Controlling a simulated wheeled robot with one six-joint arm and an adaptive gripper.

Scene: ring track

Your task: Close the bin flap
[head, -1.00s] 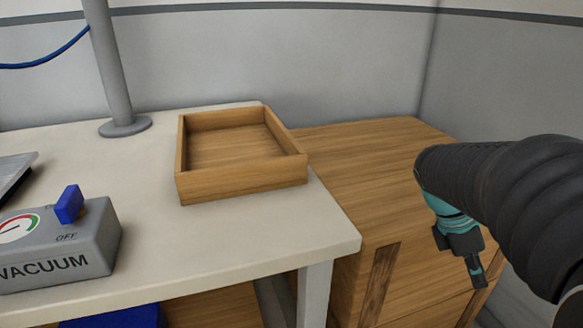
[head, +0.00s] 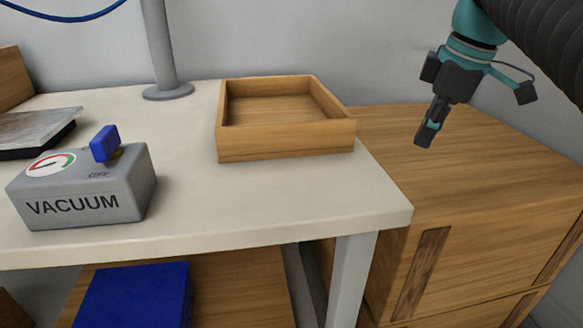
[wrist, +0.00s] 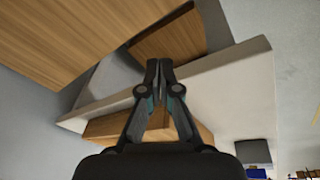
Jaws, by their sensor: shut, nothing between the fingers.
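My gripper (head: 427,136) is shut and empty. It hangs in the air, above or in front of the top of a large wooden box (head: 480,165) at the right; the exact gap is hard to judge. The wrist view also shows the shut fingers (wrist: 158,66), with the box's wooden top at upper left. No part in view is clearly a bin flap. The box's front has darker upright battens and a dark seam low down. I cannot tell whether the box is the bin.
A white table (head: 270,205) stands left of the box, its right corner close to it. On it are an open wooden tray (head: 285,146), a grey vacuum box (head: 85,190) with a blue lever, and a grey post (head: 160,50). A blue object (head: 135,295) is below.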

